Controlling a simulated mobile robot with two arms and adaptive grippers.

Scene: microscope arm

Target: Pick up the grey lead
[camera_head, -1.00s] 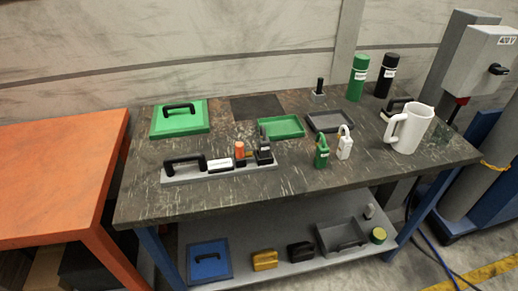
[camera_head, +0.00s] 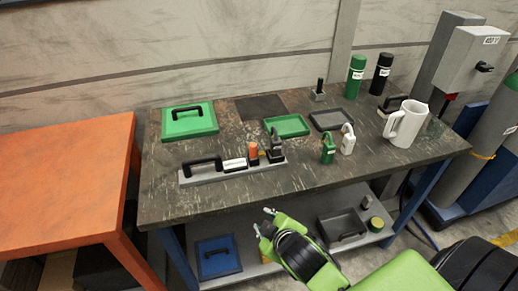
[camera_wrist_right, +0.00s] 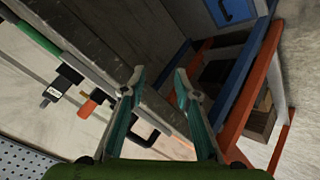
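No cable-like grey lead is plain to see, and I cannot tell which grey thing is meant. Grey candidates are a long grey bar (camera_head: 215,177) with a black handle on the workbench, a shallow grey tray (camera_head: 331,120) at the bench's back, and a small grey block with a black peg (camera_head: 319,95). My right gripper (camera_head: 263,219) is in front of the bench's front edge, apart from all of these. In the right wrist view its two fingers (camera_wrist_right: 159,80) are spread with nothing between them. My left gripper is not in view.
The dark workbench (camera_head: 220,210) also holds a green lid (camera_head: 189,123), a green tray (camera_head: 287,126), two padlocks, bottles and a white jug (camera_head: 405,124). An orange table (camera_head: 65,185) stands at left. A lower shelf holds a blue lid (camera_head: 218,259) and a grey bin. The bench's front left is clear.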

